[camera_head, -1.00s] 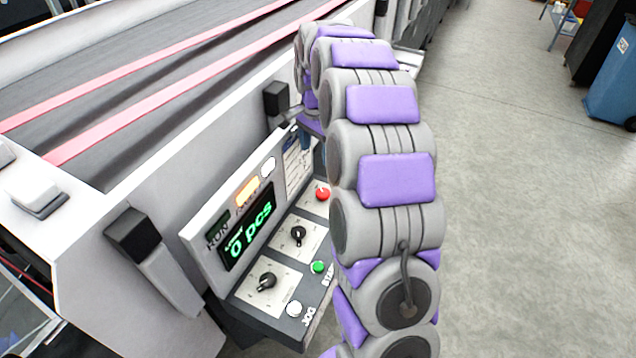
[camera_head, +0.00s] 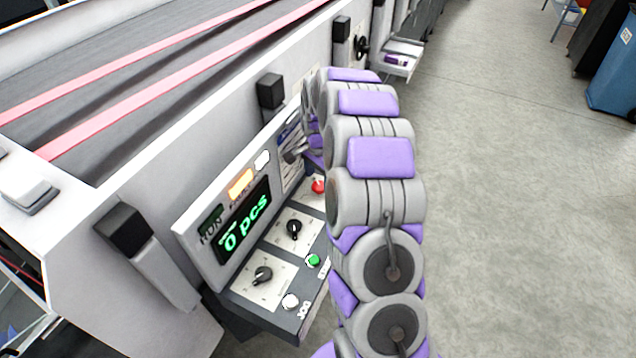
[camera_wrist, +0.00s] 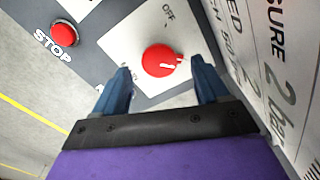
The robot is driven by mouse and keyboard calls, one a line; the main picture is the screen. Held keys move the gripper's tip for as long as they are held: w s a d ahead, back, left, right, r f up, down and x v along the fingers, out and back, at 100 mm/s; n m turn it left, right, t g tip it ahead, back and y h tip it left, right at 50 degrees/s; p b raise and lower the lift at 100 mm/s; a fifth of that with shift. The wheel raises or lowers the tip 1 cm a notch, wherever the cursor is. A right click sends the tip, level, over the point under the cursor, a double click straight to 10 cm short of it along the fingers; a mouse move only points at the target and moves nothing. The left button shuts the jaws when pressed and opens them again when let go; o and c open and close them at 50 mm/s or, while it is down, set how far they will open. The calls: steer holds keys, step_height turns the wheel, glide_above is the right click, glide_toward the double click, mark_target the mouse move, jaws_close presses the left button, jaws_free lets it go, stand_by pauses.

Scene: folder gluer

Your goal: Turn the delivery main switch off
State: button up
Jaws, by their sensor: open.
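The delivery main switch, a red round knob (camera_wrist: 160,60), sits on a white plate (camera_wrist: 135,48) in the wrist view. Its white mark points to the right in that picture, while the word OFF (camera_wrist: 168,12) is above the knob. My gripper (camera_wrist: 163,82) is open, with one blue finger on each side of the knob's lower edge. I cannot tell whether the fingers touch it. In the head view my arm hides the switch, and the gripper cannot be made out clearly.
A red STOP button (camera_wrist: 64,34) is left of the switch; it also shows in the head view (camera_head: 318,186). A printed upright panel (camera_wrist: 262,70) stands close on the right. The console has black knobs (camera_head: 263,274), a green button (camera_head: 313,261) and a white button (camera_head: 290,301).

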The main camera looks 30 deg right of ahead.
mark_target(319, 188)
steer(key=shift+d+f, duration=0.25)
steer(key=shift+f, duration=0.4)
steer(key=shift+d+f, duration=0.2)
steer(key=shift+f, duration=0.4)
steer(key=shift+a, duration=0.7)
steer(key=shift+c, duration=0.8)
steer(key=shift+d+f, duration=0.1)
steer(key=shift+d, duration=0.35)
steer(key=c, duration=0.5)
steer(key=shift+a, duration=0.1)
steer(key=c, duration=0.4)
